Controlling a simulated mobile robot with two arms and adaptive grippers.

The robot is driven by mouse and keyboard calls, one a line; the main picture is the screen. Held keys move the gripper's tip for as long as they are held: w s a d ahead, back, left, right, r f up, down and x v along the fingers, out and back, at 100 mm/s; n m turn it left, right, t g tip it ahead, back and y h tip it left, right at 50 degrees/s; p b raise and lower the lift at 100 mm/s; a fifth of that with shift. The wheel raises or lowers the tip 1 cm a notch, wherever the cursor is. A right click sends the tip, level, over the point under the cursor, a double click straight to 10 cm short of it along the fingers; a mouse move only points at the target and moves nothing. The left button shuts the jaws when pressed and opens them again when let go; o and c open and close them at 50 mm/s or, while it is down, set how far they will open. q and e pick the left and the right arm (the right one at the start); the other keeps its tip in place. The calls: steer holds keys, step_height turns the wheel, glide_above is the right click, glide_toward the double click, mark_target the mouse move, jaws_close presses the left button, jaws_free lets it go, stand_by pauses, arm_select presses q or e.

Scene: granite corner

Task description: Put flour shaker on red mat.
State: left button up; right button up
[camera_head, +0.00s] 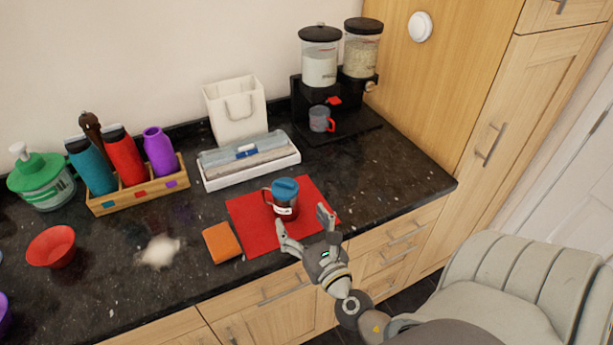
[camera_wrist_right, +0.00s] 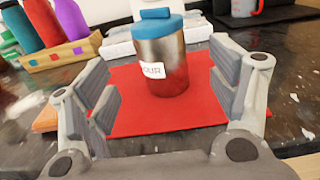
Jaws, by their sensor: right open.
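The flour shaker (camera_head: 285,200) is a metal-looking canister with a blue lid, a side handle and a white label. It stands upright on the red mat (camera_head: 247,210). In the right wrist view the shaker (camera_wrist_right: 162,55) shows part of its label, reading "OUR", and the mat (camera_wrist_right: 125,115) lies beneath it. My right gripper (camera_head: 306,228) is open at the mat's front edge. Its fingers (camera_wrist_right: 165,95) are spread to the left and right of the shaker's near side, with gaps visible and no contact seen. My left gripper is not in view.
An orange sponge-like block (camera_head: 221,242) lies left of the mat. A white tray (camera_head: 250,172) sits behind it. A wooden rack (camera_head: 137,195) of bottles, a red bowl (camera_head: 51,247) and a pale powder patch (camera_head: 159,251) are left. A black dispenser (camera_head: 335,110) stands at the back right.

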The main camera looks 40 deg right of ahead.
steer(key=shift+b+v, duration=0.3)
steer(key=shift+v, duration=0.9)
